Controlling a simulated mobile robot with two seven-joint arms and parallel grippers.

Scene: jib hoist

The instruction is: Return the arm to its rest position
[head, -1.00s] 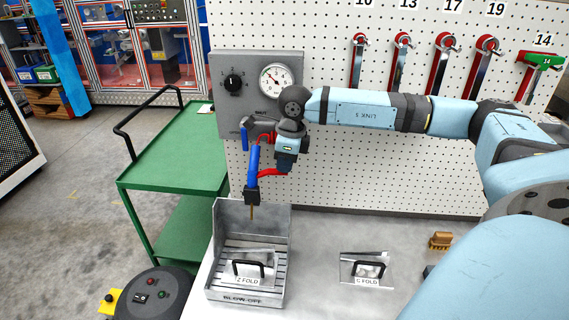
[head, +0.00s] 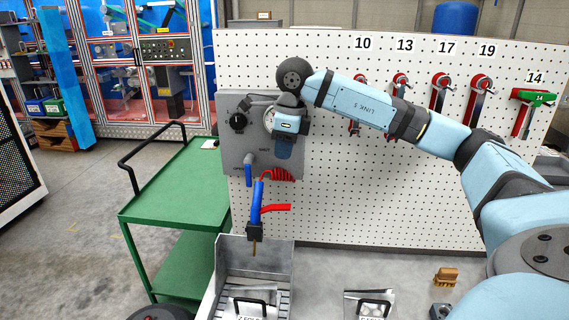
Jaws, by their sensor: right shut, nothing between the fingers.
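My right arm comes in from the right and reaches across the pegboard to the grey gauge panel. A red coiled hose (head: 278,174) shows above the gun. My left gripper is not in view.
The grey panel (head: 230,150) with a black knob is on the pegboard (head: 400,200). Numbered tools hang to the right, behind my arm. An open metal bin (head: 275,255) stands under the gun. A green cart (head: 180,185) is at left. A brush (head: 446,275) lies on the bench.

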